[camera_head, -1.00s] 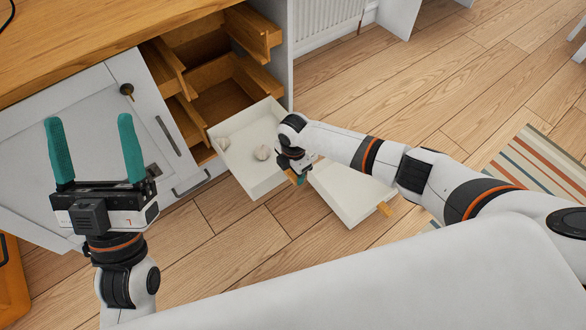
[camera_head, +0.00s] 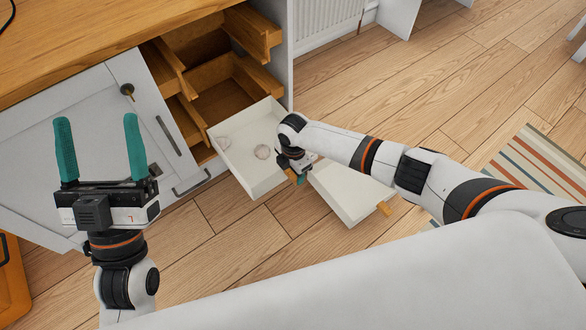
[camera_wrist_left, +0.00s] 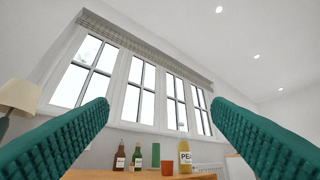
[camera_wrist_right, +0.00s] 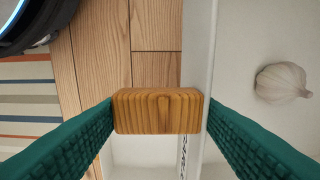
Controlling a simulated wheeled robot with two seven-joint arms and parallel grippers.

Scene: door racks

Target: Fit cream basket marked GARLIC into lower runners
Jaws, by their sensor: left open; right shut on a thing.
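The cream basket (camera_head: 235,163) with garlic bulbs (camera_head: 262,151) inside stands half inside the lower part of the open cabinet, its far end at the wooden runners (camera_head: 205,130). My right gripper (camera_head: 300,178) is at its near end. In the right wrist view, my right gripper (camera_wrist_right: 160,120) is shut on a wooden handle block (camera_wrist_right: 157,111) at the white wall (camera_wrist_right: 197,60); a garlic bulb (camera_wrist_right: 282,83) lies beyond that wall. No GARLIC marking is readable. My left gripper (camera_head: 97,150) is open, empty and raised before the cabinet door; its fingers also show in the left wrist view (camera_wrist_left: 160,130).
A second pale basket (camera_head: 345,195) with a wooden handle (camera_head: 385,209) lies on the floor right of my right gripper. Upper wooden runners (camera_head: 255,35) are in the cabinet. The white door (camera_head: 70,120) stands open left.

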